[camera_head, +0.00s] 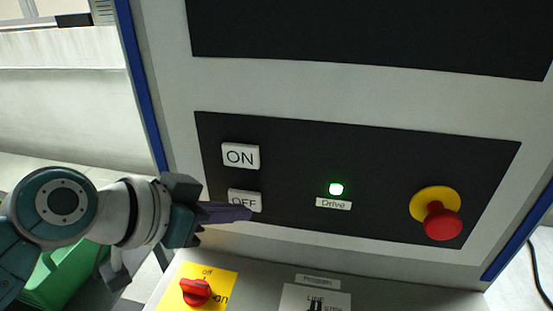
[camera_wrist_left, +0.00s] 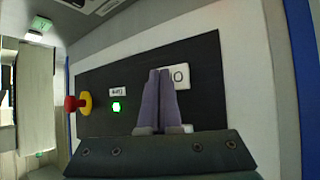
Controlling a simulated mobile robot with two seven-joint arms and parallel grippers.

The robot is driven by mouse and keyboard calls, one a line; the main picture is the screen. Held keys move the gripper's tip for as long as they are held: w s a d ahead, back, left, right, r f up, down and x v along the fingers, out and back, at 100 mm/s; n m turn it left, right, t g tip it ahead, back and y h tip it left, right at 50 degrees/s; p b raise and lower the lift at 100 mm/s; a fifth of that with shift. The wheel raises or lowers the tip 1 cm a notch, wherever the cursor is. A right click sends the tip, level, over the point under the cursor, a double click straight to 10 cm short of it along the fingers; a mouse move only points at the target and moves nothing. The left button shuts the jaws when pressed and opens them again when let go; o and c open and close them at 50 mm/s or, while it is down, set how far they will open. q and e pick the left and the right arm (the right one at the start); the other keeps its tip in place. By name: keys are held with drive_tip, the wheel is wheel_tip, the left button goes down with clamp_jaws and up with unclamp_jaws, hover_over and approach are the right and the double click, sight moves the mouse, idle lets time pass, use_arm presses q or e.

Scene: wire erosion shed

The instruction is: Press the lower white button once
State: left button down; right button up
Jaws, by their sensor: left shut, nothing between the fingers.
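The lower white button, marked OFF (camera_head: 241,196), sits on the black panel (camera_head: 290,165) below the white ON button (camera_head: 240,156). My left gripper (camera_head: 249,213) comes in from the left, with its purple fingers shut and empty. Its fingertips lie over the lower edge of the OFF button in the head view and cover part of it. I cannot tell whether they touch it. In the left wrist view the closed fingers (camera_wrist_left: 159,72) point at the panel and partly cover the ON button (camera_wrist_left: 182,76). My right gripper is not in view.
A lit green lamp (camera_head: 336,189) with a Drive label (camera_head: 333,204) is right of the buttons. A red emergency knob (camera_head: 443,223) on a yellow base stands out further right. Below, a red rotary switch (camera_head: 196,292) sits on a yellow plate. A green bin (camera_head: 62,275) is at lower left.

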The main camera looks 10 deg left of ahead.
use_arm(q)
drive_tip(key=shift+w, duration=0.4)
idle(0.4)
drive_tip(key=shift+s, duration=0.1)
drive_tip(key=shift+s+p, duration=0.3)
drive_tip(key=shift+s, duration=0.45)
drive_tip(key=shift+s+a+p, duration=0.1)
drive_tip(key=shift+s+p, duration=1.05)
drive_tip(key=shift+s, duration=1.35)
